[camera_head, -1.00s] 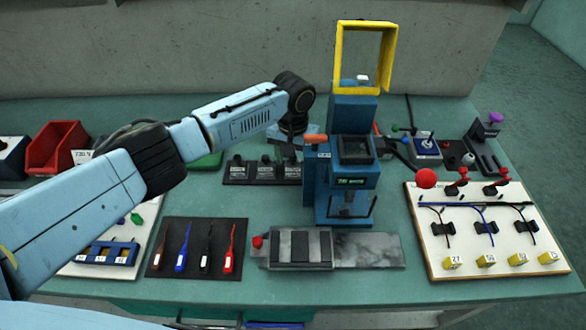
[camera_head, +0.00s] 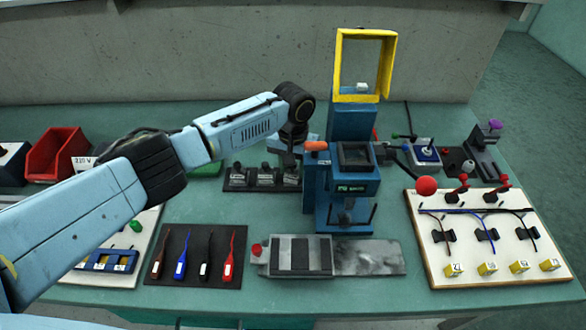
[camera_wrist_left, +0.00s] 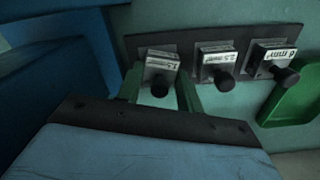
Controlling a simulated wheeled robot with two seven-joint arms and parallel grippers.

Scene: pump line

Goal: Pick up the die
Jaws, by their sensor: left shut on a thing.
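My left gripper (camera_wrist_left: 160,92) is shut on the die labelled 1.5 (camera_wrist_left: 161,64), a grey block with a black round knob. Its green fingers lie on both sides of the die. The die is at the dark rack (camera_wrist_left: 139,41); I cannot tell whether it is clear of it. Two similar dies, labelled 2.5 (camera_wrist_left: 216,59) and 6 (camera_wrist_left: 272,56), sit on the rack. In the head view, my left gripper (camera_head: 288,158) is over the right end of the rack (camera_head: 233,183), beside the blue press, its fingertips hard to make out. My right gripper is out of view.
The blue press (camera_head: 352,190) with a yellow frame (camera_head: 341,65) stands just right of the gripper. A green tray (camera_wrist_left: 296,100) lies beside the rack. A wiring board (camera_head: 510,262) is at right.

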